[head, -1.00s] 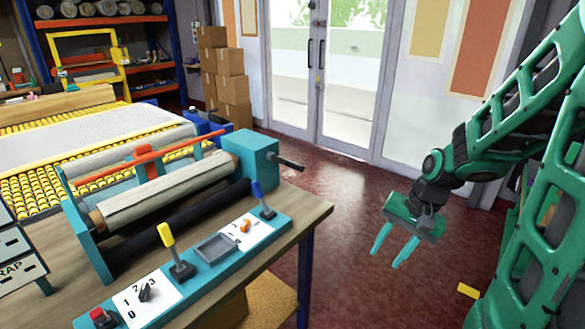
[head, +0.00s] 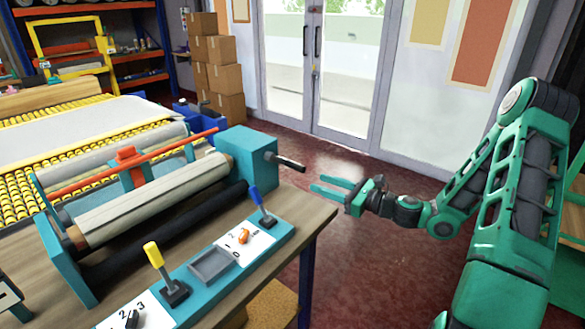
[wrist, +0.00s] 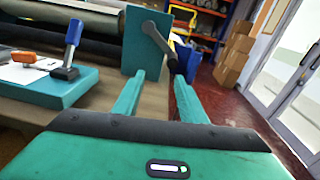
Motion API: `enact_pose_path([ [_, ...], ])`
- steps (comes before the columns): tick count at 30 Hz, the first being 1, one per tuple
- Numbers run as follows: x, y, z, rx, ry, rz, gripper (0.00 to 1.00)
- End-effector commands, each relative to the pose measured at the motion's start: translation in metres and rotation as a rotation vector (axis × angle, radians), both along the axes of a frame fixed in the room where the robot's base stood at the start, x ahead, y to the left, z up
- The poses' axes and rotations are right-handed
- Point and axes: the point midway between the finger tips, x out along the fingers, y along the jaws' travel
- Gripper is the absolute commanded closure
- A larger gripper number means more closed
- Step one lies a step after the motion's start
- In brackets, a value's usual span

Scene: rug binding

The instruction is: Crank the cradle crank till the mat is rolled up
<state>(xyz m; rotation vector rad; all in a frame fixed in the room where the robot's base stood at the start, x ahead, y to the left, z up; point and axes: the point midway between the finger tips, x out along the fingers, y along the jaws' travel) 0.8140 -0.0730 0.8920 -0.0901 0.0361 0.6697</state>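The cradle crank (head: 285,161) is a dark handle sticking out from the right side of the teal end box (head: 247,152) of the cradle. In the wrist view the crank (wrist: 158,42) shows ahead, beyond my fingertips. My gripper (head: 335,186) is open and empty, just right of the crank, its fingers pointing left toward it without touching. In the wrist view its two fingers (wrist: 160,88) are spread apart. The mat, a pale roll (head: 150,200), lies on the cradle between the end plates, with a grey sheet (head: 90,125) on the yellow roller table behind.
A teal control strip (head: 180,292) with a blue lever (head: 262,205), a yellow lever (head: 165,272) and an orange knob (head: 243,236) lies along the front of the wooden bench (head: 310,225). Stacked boxes (head: 215,65) stand at the back. The red floor right of the bench is clear.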

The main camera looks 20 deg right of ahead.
Motion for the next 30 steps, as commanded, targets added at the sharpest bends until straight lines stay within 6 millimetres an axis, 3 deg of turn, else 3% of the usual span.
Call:
enact_pose_path([
  [3,0.007,-0.009,0.004,0.092,0.010,-0.047,0.62],
  [7,0.014,-0.005,0.006,0.125,0.012,-0.056,0.62],
  [21,0.074,0.049,0.006,0.118,0.011,-0.040,0.62],
  [30,0.096,0.066,0.006,0.119,0.013,-0.041,0.62],
])
